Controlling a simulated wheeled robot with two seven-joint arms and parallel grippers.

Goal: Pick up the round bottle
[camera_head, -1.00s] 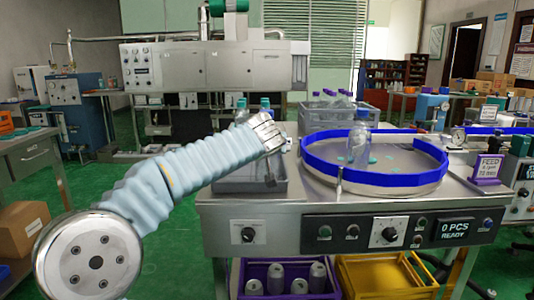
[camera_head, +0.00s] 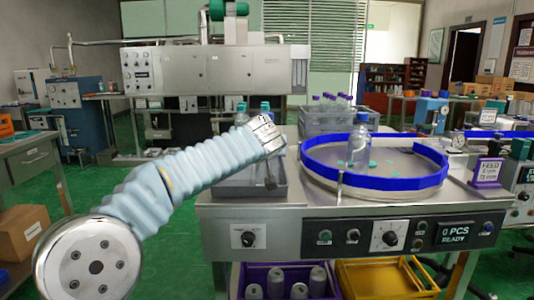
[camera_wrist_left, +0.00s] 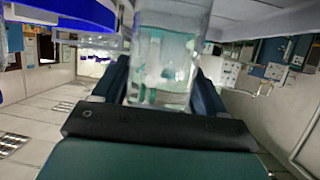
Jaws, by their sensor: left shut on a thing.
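My left arm comes in from the left in the head view, and its gripper (camera_head: 270,178) hangs over the grey tray (camera_head: 240,188) left of the turntable. In the left wrist view a clear bottle (camera_wrist_left: 170,60) stands between the dark jaws, which are shut on it. Teal tints show through it; its cap is out of the picture. The wrist mostly hides this spot in the head view. Two teal-capped bottles (camera_head: 241,110) show behind the wrist. Another clear bottle with a blue cap (camera_head: 359,148) stands upright on the turntable. My right gripper is not in view.
A blue guard rail (camera_head: 385,183) rings the turntable. A grey crate (camera_head: 338,120) with several capped bottles stands behind it. The control panel (camera_head: 400,235) fronts the table, with a purple crate (camera_head: 290,290) and a yellow crate (camera_head: 385,280) below.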

